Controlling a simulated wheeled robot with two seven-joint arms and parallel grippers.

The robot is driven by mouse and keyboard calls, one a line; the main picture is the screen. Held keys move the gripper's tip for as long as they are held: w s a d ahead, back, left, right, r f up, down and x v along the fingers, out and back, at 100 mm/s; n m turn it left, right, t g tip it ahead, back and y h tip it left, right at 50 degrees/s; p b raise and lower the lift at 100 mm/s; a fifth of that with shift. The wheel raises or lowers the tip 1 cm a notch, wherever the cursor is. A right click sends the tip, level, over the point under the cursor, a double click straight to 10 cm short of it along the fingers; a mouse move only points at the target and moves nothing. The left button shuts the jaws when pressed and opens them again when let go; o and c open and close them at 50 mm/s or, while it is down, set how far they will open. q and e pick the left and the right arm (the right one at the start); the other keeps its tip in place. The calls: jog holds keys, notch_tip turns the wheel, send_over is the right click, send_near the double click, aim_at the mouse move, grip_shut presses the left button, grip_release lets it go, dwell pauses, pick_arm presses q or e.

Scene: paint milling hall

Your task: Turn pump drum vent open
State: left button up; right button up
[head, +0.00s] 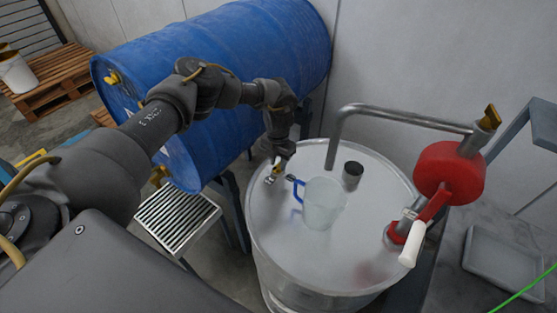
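The pump drum (280,235) is a pale steel drum with a flat lid and a red rotary pump on its right side. My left arm reaches in from the left, and my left gripper (273,174) points down at the lid's back-left edge. A small yellowish part shows at its fingertips, probably the vent, but it is largely hidden. I cannot tell whether the fingers are closed on it. A small dark fitting (291,178) shows just right of the fingertips. My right gripper is not in view.
The red pump (449,172) has a pipe (405,115) arching over the lid. A blue drum (225,60) lies behind my arm; a grated step (178,219) stands left.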

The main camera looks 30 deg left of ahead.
pick_arm(q)
grip_shut()
dwell(0.4)
jog(key=n+b, duration=0.1)
jog(key=n, duration=0.6)
jog(key=shift+n, duration=0.3)
jog(key=n+p, duration=0.1)
jog(key=n, duration=0.3)
jog(key=shift+r+n, duration=0.1)
jog(key=shift+n, duration=0.2)
jog(key=n+p, duration=0.2)
jog(key=n, duration=0.3)
jog(key=shift+n, duration=0.3)
